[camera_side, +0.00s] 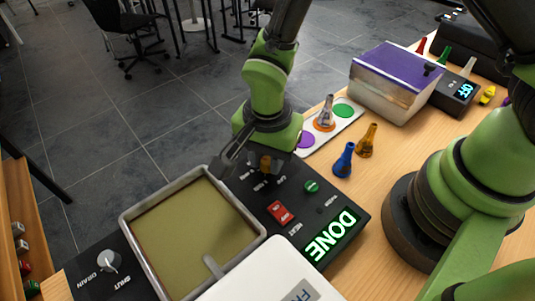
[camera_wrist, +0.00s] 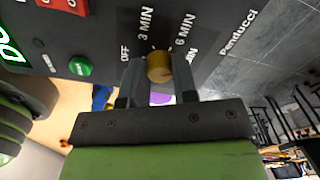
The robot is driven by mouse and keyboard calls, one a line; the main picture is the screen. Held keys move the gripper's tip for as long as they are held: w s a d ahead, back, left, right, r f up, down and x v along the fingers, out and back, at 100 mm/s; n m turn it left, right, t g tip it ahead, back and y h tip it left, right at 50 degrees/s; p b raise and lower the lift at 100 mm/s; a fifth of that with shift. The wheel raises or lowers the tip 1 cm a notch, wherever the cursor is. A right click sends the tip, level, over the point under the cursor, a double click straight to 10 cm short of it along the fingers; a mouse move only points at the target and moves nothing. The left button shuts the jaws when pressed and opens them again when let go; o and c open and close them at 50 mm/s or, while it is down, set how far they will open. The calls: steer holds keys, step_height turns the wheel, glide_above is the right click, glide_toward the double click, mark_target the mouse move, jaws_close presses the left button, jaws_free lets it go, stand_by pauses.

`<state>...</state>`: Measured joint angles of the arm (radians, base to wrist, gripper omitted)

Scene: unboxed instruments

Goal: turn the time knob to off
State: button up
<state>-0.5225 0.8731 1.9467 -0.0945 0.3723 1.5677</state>
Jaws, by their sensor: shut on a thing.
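The time knob (camera_wrist: 159,67) is a small brass-coloured knob on the dark panel of the instrument. The labels OFF (camera_wrist: 125,53), 3 MIN (camera_wrist: 145,24) and 6 MIN (camera_wrist: 185,29) stand around it, with a further label partly hidden. My gripper (camera_wrist: 159,78) has one finger on each side of the knob and is shut on it. In the side view my gripper (camera_side: 264,162) comes down at the panel's far edge, and the knob shows only in part between the fingers. I cannot make out which label the knob points at.
A shallow tray (camera_side: 150,205) lies left.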

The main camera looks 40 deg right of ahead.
steer(key=n, duration=1.2)
steer(key=shift+n, duration=0.3)
steer(key=n, duration=0.3)
steer(key=shift+n, duration=0.4)
steer(key=n, duration=1)
steer(key=shift+n, duration=2.2)
steer(key=o, duration=0.9)
